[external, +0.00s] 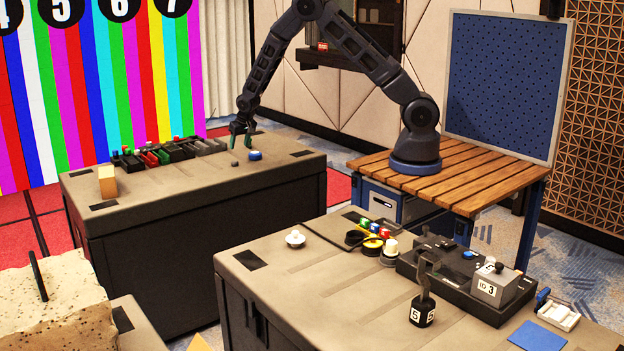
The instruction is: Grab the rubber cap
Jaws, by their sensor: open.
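My gripper (241,141) is open above the far dark case (190,185), pointing down, with green on its fingers. A small dark grey piece (235,164) lies on the case top just below and in front of it. It may be the rubber cap, but it is too small to be sure. A blue and white round item (255,155) sits just to its right. Nothing shows between the fingers.
A row of dark bins (165,153) with coloured items stands left of my gripper. A tan block (107,182) stands at the case's left end. The case's front middle is clear. A nearer case (330,300) holds a black device (450,270) and several small items.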

